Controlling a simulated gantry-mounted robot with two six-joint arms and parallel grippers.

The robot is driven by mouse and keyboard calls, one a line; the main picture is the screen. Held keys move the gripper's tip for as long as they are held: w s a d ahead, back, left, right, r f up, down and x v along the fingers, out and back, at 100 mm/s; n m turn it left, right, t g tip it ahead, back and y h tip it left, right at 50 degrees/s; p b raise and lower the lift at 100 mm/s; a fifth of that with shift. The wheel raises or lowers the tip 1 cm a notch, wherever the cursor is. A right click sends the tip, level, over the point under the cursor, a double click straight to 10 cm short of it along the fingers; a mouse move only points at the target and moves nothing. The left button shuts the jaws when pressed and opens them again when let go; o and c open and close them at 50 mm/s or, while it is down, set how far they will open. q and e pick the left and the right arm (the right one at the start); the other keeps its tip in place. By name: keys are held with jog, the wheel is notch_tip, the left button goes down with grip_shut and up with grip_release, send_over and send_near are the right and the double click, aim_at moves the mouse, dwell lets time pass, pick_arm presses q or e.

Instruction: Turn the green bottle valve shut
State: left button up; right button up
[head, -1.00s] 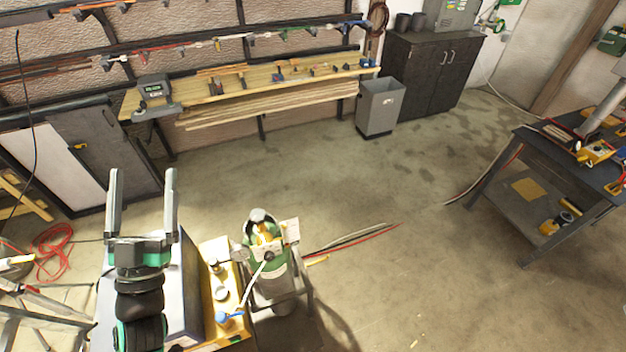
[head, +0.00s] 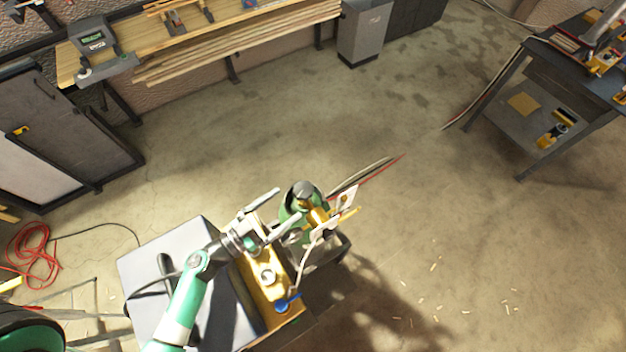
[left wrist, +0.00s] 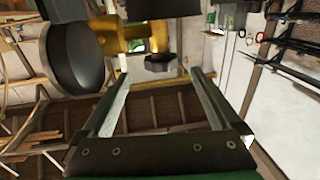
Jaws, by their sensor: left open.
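The green bottle (head: 289,213) stands on a small cart, with a dark rounded top and brass valve fittings (head: 318,216). My left gripper (head: 293,203) is open, its two fingers reaching toward the bottle's top from the left. In the left wrist view, a brass fitting (left wrist: 130,34) carries a large dark round part (left wrist: 76,58) at left. A smaller dark knob (left wrist: 160,62) shows between the fingertips of my left gripper (left wrist: 160,76), not gripped. I cannot tell whether the fingers touch anything. My right gripper is not in view.
A grey box-like surface (head: 160,262) and a yellow board (head: 262,285) with a blue-handled item (head: 287,301) lie left of the bottle. Hoses (head: 365,175) run behind it. A dark workbench (head: 545,95) stands at upper right. The floor between is mostly clear.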

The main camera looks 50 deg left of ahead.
aim_at(303, 191)
pick_arm(q)
jog(key=w, duration=0.3)
jog(key=w+b, duration=0.1)
jog(key=w, duration=0.6)
jog(key=shift+w+d, duration=0.3)
jog(key=shift+r, duration=0.1)
jog(key=c, duration=1.4)
